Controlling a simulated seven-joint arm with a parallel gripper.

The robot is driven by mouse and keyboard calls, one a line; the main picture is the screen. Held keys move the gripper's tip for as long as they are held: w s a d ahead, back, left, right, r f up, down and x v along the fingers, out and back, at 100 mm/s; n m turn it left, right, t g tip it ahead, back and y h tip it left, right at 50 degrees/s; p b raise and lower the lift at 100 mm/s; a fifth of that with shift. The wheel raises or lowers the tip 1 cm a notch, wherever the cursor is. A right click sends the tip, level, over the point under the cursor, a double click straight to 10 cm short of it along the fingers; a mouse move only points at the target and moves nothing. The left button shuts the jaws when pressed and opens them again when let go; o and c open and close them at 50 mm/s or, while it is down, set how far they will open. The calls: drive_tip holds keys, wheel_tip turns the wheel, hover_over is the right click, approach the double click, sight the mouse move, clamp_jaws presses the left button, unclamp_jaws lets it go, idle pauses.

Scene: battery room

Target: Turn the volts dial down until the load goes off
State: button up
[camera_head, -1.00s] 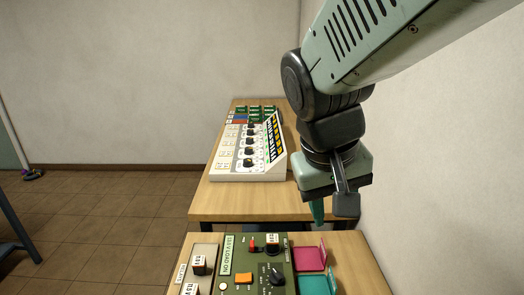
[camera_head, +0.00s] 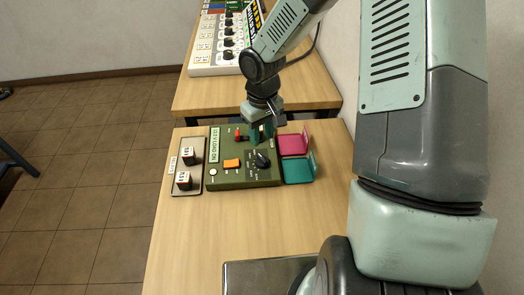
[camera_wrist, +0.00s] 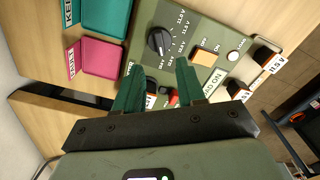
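The volts dial is a black knob (camera_head: 263,159) with a pointer, on the right part of a green test unit (camera_head: 221,179). In the wrist view the dial (camera_wrist: 158,42) has several voltage marks around it and stands beyond my fingertips. The unit's display (camera_head: 214,144) reads "LOAD ON"; its voltage figures are too small to be sure of. My gripper (camera_head: 262,131) is over the unit's far right part, on the far side of the dial. In the wrist view its green fingers (camera_wrist: 160,82) are apart and not around the dial.
An orange button (camera_head: 232,163) and a red part (camera_head: 238,134) are on the unit. A tray (camera_head: 176,192) with two labelled blocks stands left. Pink (camera_head: 292,145) and teal (camera_head: 299,172) trays stand right. A white panel with knobs (camera_head: 208,58) is on the far table.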

sight(262, 158)
wheel_tip(262, 158, down, 9)
drive_tip(key=shift+r, duration=0.2)
clamp_jaws()
idle(0.3)
